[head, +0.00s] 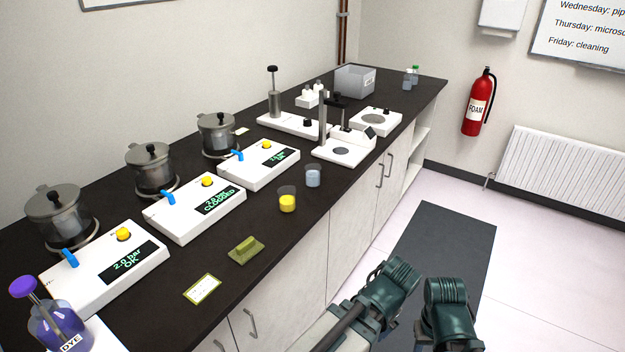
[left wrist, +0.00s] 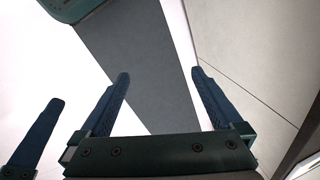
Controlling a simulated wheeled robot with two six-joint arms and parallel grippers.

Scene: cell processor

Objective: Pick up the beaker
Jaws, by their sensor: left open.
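Two small beakers stand upright near the front edge of the dark counter in the head view. One beaker (head: 287,201) holds yellow liquid. The other beaker (head: 313,177), just behind and to the right, looks pale blue-grey. My left gripper (left wrist: 161,75) is open and empty in the left wrist view, with only floor, mat and cabinet fronts beyond it. In the head view, my green arm parts show at the bottom, off the counter and well apart from the beakers; no fingers can be made out there. One blue finger at the left wrist view's lower left seems to be my right gripper's.
Three white pressure units (head: 195,209) with metal pots (head: 149,168) line the counter (head: 150,310). A green block (head: 246,250) and a card (head: 202,289) lie in front. A purple dye bottle (head: 60,325) stands lower left. White instruments (head: 340,150) and a grey bin (head: 355,80) stand farther back.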

